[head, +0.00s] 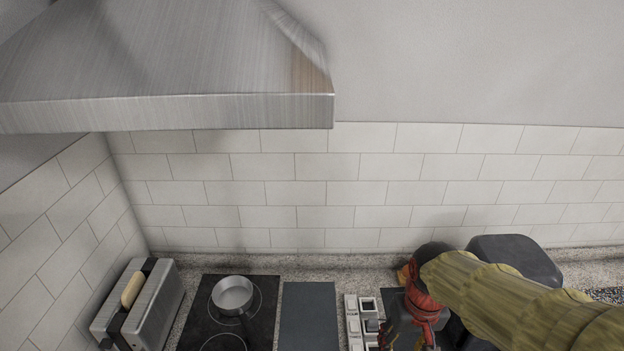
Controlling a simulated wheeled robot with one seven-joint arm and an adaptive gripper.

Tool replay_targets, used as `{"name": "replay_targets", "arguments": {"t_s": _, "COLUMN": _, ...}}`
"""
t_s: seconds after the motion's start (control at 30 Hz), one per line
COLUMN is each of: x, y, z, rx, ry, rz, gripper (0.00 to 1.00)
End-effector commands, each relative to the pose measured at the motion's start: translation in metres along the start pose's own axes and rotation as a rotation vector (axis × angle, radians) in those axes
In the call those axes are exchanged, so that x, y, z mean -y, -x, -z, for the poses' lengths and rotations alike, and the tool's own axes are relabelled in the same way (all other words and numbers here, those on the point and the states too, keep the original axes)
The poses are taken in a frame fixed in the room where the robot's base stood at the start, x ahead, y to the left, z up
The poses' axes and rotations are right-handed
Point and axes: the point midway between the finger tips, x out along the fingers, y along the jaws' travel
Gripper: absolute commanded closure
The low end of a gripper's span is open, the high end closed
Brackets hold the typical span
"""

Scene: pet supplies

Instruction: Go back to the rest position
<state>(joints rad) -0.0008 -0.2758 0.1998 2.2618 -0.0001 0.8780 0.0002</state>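My gripper (408,335) is at the bottom of the head view, right of centre, over the counter. It is dark with red parts and points down towards the bottom edge. My arm, in a yellowish cover, comes in from the lower right. The fingertips are partly cut off by the bottom edge, so I cannot tell whether they are open, shut or holding something. The gripper is just right of a white box with small compartments (353,322).
A metal toaster (152,310) with a bread slice stands at the left. A small pan (232,294) sits on the black cooktop (262,325). A dark flat board (308,318) lies beside it. A dark grey container (515,252) is behind my arm. A range hood (170,112) overhangs the upper left.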

Motion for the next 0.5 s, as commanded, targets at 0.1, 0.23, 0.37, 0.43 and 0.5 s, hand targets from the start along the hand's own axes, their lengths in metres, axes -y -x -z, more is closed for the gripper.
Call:
{"name": "replay_targets", "arguments": {"t_s": 0.1, "x": 0.0, "y": 0.003, "z": -0.025, "rx": -0.072, "ry": 0.0, "rz": 0.0, "gripper": 0.52}}
{"name": "replay_targets", "arguments": {"t_s": 0.23, "x": 0.0, "y": 0.007, "z": -0.048, "rx": -0.153, "ry": 0.0, "rz": 0.0, "gripper": 0.52}}
{"name": "replay_targets", "arguments": {"t_s": 0.37, "x": 0.0, "y": 0.01, "z": -0.066, "rx": -0.246, "ry": 0.0, "rz": 0.0, "gripper": 0.52}}
{"name": "replay_targets", "arguments": {"t_s": 0.43, "x": 0.0, "y": 0.012, "z": -0.072, "rx": -0.298, "ry": 0.0, "rz": 0.0, "gripper": 0.52}}
{"name": "replay_targets", "arguments": {"t_s": 0.5, "x": 0.0, "y": 0.016, "z": -0.076, "rx": -0.347, "ry": -0.001, "rz": 0.0, "gripper": 0.52}}
